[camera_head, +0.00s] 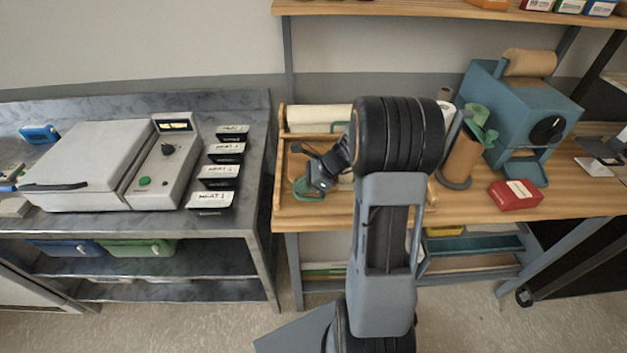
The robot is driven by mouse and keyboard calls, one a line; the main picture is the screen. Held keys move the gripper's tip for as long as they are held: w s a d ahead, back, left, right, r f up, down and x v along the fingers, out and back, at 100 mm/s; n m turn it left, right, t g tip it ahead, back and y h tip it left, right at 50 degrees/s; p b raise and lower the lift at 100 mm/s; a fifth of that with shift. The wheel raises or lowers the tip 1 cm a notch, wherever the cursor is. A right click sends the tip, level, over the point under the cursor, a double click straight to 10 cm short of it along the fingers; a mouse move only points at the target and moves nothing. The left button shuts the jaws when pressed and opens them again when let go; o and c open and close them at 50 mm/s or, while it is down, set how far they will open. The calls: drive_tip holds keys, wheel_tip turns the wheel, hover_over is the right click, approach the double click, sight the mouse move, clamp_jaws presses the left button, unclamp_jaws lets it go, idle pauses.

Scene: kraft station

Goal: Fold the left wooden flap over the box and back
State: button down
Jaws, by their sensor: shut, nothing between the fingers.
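A shallow wooden box (302,210) lies on the wooden bench, left of my arm. Its left wooden edge (281,160) stands along the left side; I cannot tell whether this edge is the flap. A white roll and a green item show inside or behind the box. My arm hides the box's right part.
A grey metal bench to the left carries a lidded grey machine (95,165) and several black-and-white label holders (222,170). On the wooden bench to the right stand a blue dispenser (530,110), a brown roll (460,160) and a red box (515,194). A shelf (400,7) runs above.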

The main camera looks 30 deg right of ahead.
drive_tip(key=shift+w+a+f+b, duration=0.1)
drive_tip(key=shift+a+f+b, duration=0.15)
drive_tip(key=shift+f, duration=0.4)
drive_tip(key=shift+a+f, duration=0.15)
drive_tip(key=shift+r+p, duration=0.45)
drive_tip(key=shift+r, duration=0.05)
drive_tip(key=a+r+p+v, duration=0.1)
drive_tip(key=v, duration=1.2)
drive_tip(key=shift+w, duration=0.25)
drive_tip(key=shift+d+r, duration=0.1)
drive_tip(key=shift+r, duration=0.05)
